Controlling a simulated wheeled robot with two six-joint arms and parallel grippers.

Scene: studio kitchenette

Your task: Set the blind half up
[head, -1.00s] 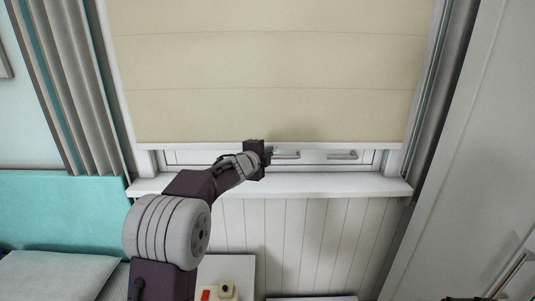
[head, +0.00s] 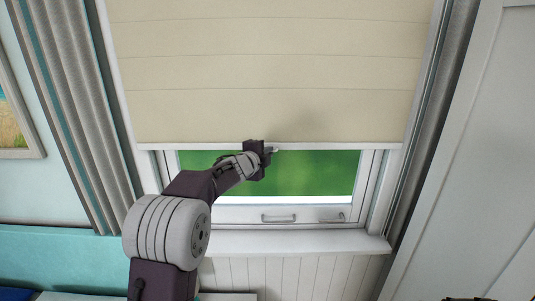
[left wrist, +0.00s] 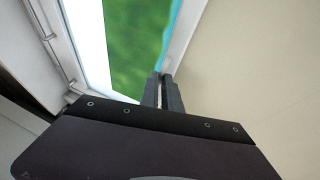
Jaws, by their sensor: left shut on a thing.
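The cream blind (head: 270,105) hangs over the window, with horizontal folds and a white bottom rail (head: 345,146). Below the rail a strip of window glass (head: 320,172) shows green outside. My left gripper (head: 268,150) is at the middle of the rail, shut on it. In the left wrist view the two dark fingers (left wrist: 162,92) meet at the rail (left wrist: 180,52), with the blind (left wrist: 255,70) to the right and green glass (left wrist: 135,45) to the left. My right gripper is not in view.
The window sill (head: 300,242) juts out below the frame, and two handles (head: 279,217) sit on the lower sash. A grey curtain (head: 75,110) hangs at the left. A white door or panel (head: 470,190) stands close at the right.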

